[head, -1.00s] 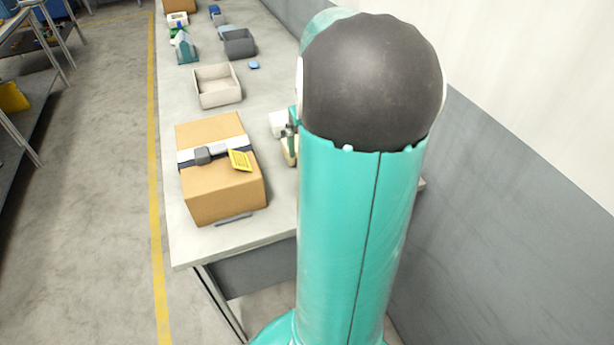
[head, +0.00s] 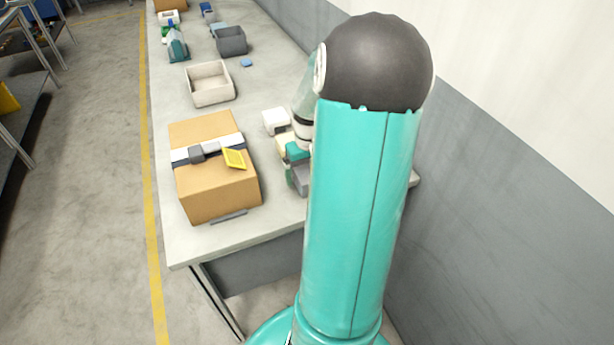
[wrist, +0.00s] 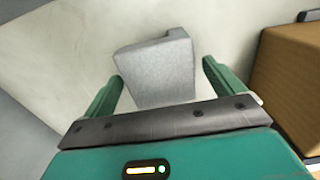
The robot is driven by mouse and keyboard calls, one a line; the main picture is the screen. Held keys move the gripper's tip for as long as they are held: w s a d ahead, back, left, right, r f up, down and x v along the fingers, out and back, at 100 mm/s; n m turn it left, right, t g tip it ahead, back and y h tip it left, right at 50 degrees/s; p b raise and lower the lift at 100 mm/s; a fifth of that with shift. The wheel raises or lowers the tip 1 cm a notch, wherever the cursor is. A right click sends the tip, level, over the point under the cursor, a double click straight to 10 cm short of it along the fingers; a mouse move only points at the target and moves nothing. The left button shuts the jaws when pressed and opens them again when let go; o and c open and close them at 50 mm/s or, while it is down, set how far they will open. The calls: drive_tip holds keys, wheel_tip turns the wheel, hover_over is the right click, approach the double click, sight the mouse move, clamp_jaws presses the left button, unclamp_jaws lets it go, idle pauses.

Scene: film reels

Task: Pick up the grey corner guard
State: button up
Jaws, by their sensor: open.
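The grey corner guard (wrist: 158,70) is a pale grey, angular block on the light tabletop in the wrist view. My gripper (wrist: 162,72) is open, with one green finger on each side of the guard. Gaps show between the guard and both fingers, and its near end is hidden by the gripper's dark bar. In the head view my gripper (head: 296,158) is low over the table, right of the cardboard box, and partly hidden by my arm. A grey piece (head: 303,178) beside it appears to be the guard.
The strapped cardboard box (head: 215,190) stands close to the left of my gripper, with a yellow tag (head: 234,159) on it. A white item (head: 275,121) lies just behind the gripper. An open beige bin (head: 210,84) and a grey bin (head: 231,40) stand farther back.

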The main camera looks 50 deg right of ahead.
drive_tip(key=shift+c, duration=0.4)
drive_tip(key=c, duration=1)
drive_tip(key=shift+r, duration=0.1)
